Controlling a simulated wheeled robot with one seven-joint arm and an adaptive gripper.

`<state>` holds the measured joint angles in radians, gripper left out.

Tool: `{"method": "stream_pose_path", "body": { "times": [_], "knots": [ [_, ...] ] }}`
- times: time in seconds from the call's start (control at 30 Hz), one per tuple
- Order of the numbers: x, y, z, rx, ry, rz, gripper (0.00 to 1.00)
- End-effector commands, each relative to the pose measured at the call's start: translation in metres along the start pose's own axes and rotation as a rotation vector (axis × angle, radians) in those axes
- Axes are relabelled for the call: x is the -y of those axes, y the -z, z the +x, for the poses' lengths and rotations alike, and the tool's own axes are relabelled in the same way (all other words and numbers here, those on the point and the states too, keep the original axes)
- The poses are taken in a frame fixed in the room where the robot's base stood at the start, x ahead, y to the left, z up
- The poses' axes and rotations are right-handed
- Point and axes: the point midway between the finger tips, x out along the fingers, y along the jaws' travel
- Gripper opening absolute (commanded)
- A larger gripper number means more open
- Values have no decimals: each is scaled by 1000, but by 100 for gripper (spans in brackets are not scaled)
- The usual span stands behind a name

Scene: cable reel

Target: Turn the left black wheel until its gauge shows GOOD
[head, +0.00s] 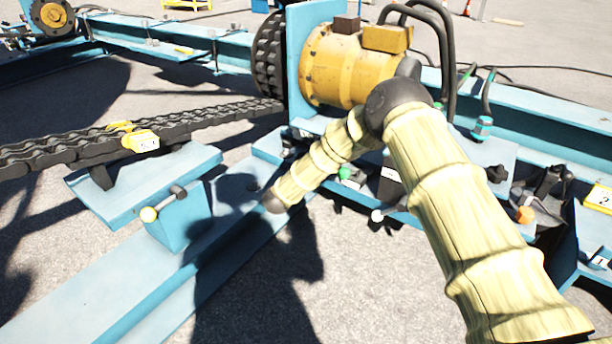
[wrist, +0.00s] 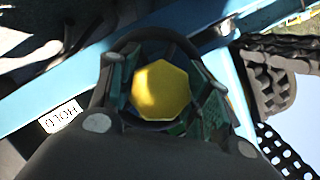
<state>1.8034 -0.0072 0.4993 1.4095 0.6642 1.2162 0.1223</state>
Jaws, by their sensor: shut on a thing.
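In the wrist view, my gripper (wrist: 163,94) has its dark teal fingers closed in from both sides around a yellow many-sided cap. A dark round rim (wrist: 150,38) shows around the cap; it looks like the left black wheel, mostly hidden by my fingers. A white plate (wrist: 62,116) on the blue beam reads HOLD upside down. It looks like the gauge, but I cannot tell for sure. In the head view my pale yellow arm bends down to the left, and I cannot make out the fingers or the held wheel there.
A yellow motor drum (head: 335,62) stands on the blue frame behind my arm. A heavy black chain (head: 190,122) runs left from its sprocket. A white-knobbed lever (head: 377,215), an orange knob (head: 525,214) and dark hoses (head: 448,50) are close to my arm.

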Motion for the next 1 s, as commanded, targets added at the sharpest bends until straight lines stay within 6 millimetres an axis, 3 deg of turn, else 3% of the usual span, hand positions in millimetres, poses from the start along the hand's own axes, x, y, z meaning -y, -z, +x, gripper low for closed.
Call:
{"method": "stream_pose_path", "body": {
  "times": [0.07, 0.1, 0.2, 0.63, 1.0],
  "knots": [
    [-2, -5, -4, 8, -2, -3, 5],
    [-2, -5, -4, 8, -3, -3, 55],
    [-2, -3, -3, 5, -3, -2, 69],
    [-3, 0, -8, 2, -4, -1, 69],
    [-2, 0, -69, 3, -3, -3, 69]
  ]
}}
